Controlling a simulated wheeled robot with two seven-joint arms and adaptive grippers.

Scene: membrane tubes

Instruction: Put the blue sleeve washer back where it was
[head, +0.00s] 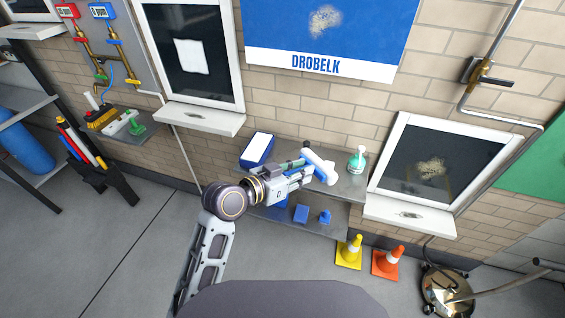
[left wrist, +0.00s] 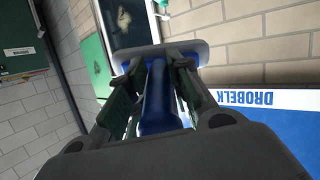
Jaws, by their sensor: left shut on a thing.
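The blue sleeve washer (head: 319,165) shows in the head view as a pale bar with blue parts, held up in front of the upper wall shelf. In the left wrist view its blue handle (left wrist: 158,105) runs between the fingers to a grey crossbar at the far end. My left gripper (head: 300,174) is shut on this handle and partly hides it. The upper grey shelf (head: 345,184) lies behind and below the washer; I cannot tell whether they touch. My right gripper is in neither view.
Blue items (head: 301,214) sit on the lower shelf. Framed windows (head: 440,165) flank the shelf.

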